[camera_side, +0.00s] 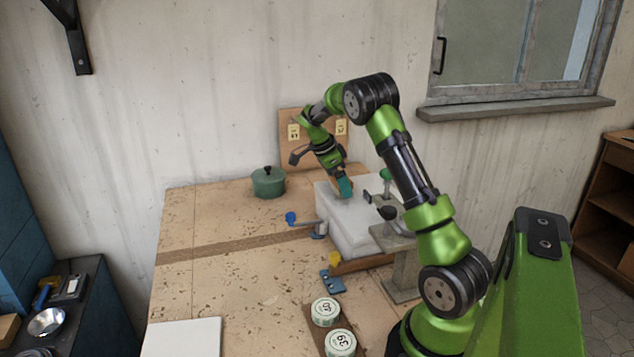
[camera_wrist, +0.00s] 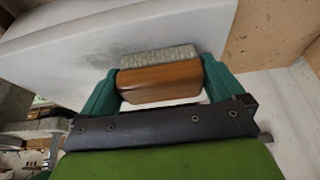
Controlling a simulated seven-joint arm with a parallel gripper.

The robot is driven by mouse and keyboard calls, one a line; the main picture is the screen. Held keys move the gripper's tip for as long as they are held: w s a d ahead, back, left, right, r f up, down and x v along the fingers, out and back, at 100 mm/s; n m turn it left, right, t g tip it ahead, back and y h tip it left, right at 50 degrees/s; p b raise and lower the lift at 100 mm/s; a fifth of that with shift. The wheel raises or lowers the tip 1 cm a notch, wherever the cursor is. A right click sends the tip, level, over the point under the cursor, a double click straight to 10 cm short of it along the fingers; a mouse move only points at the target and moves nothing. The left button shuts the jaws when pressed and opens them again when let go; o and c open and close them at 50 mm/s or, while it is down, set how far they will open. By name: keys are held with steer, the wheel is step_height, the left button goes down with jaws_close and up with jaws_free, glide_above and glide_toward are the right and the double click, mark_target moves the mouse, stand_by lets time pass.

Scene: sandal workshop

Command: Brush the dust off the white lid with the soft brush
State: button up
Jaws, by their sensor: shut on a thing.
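The white lid (camera_side: 345,222) is a large pale block-like piece on the bench, and its broad white surface fills the upper part of the wrist view (camera_wrist: 190,28). A grey, smudged patch of dust shows on the lid left of the brush in the wrist view. My gripper (camera_side: 344,187) is over the lid's top. In the wrist view its teal fingers (camera_wrist: 159,85) are shut on the soft brush (camera_wrist: 158,84), which has an orange-brown wooden back and grey bristles. The bristles are at the lid's surface; I cannot tell whether they touch it.
Clamps with blue (camera_side: 291,217) and yellow (camera_side: 335,258) knobs stand at the lid's left and front; a black-knobbed one (camera_side: 387,212) is at its right. A green pot (camera_side: 268,182) stands behind left. Two round tins (camera_side: 326,312) are in front. The bench's left middle is clear.

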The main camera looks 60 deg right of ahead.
mark_target(350, 206)
steer(key=shift+w+d, duration=0.15)
steer(key=shift+s+a, duration=1.55)
steer(key=shift+s+a, duration=0.2)
steer(key=shift+a, duration=0.05)
steer(key=shift+s+a+f, duration=0.1)
steer(key=shift+s+a, duration=1.2)
steer(key=shift+s, duration=0.05)
steer(key=shift+w+a, duration=0.45)
steer(key=shift+w, duration=0.05)
